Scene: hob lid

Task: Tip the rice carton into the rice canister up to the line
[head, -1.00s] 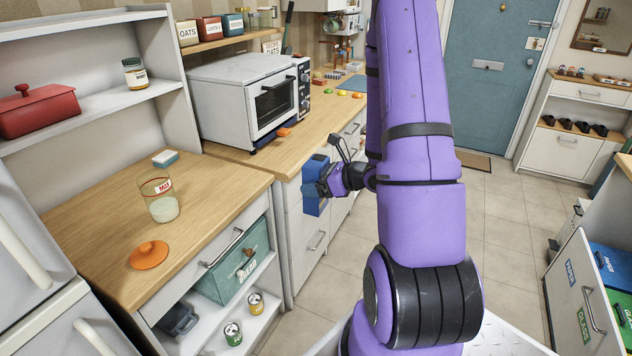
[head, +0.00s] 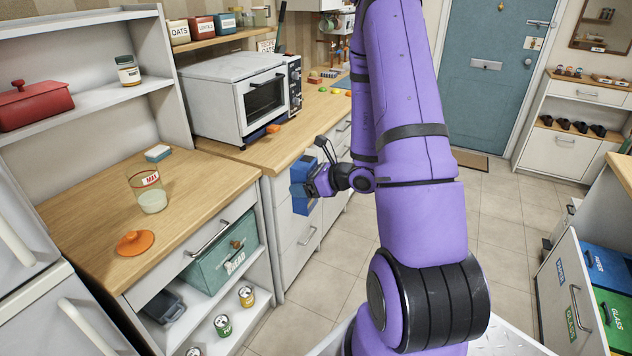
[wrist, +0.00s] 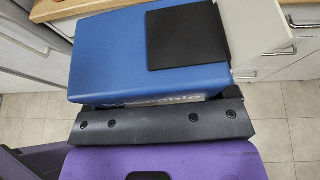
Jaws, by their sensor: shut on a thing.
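A blue carton (head: 300,190) is held by my gripper (head: 312,184) in front of the drawers, beside the counter. It appears tilted in the head view. In the wrist view the carton (wrist: 115,55) fills the top middle, with a black patch on it and partly hidden lettering below. My gripper (wrist: 163,122) is shut on it. The glass canister (head: 148,190) stands open and upright on the wooden counter, apart from the carton. It has a red MAX label and pale contents low inside, below the label. An orange round lid (head: 134,243) lies on the counter in front of it.
A toaster oven (head: 240,98) stands on the far counter. A blue-and-white sponge (head: 158,153) lies behind the canister. A green bread bin (head: 222,259) sits on the shelf below the counter (head: 205,185). The counter right of the canister is clear.

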